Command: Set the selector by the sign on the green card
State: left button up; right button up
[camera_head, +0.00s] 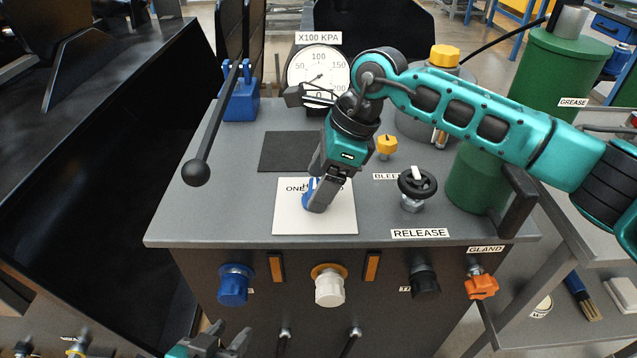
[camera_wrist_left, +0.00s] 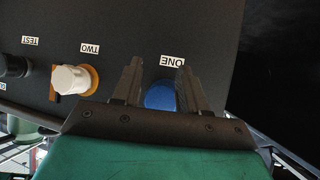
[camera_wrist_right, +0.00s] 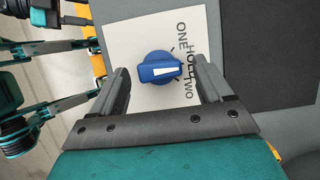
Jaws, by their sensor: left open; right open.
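The selector is a blue knob (camera_wrist_right: 160,68) with a white pointer stripe on a white plate (camera_head: 340,219) lettered ONE, HOLD and TWO. In the right wrist view the stripe lies crosswise, its right end towards HOLD. My right gripper (camera_head: 320,200) points down over the knob, open, with a finger on each side of it in the right wrist view (camera_wrist_right: 161,75); contact cannot be told. The gripper partly hides the knob in the head view. My left gripper (camera_head: 222,336) is open low at the front, aimed at the blue coupling (camera_wrist_left: 160,96) marked ONE. No green card shows.
A pressure gauge (camera_head: 319,72), a yellow BLEED knob (camera_head: 386,146) and a black RELEASE handwheel (camera_head: 417,185) stand on the bench. A black lever (camera_head: 216,125) rises at the left. White (camera_head: 329,288), black (camera_head: 424,282) and orange (camera_head: 481,287) fittings line the front.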

jog(key=shift+a+f, duration=0.15)
jog(key=shift+f, duration=0.2)
jog(key=shift+c, duration=0.2)
jog(key=c, duration=1)
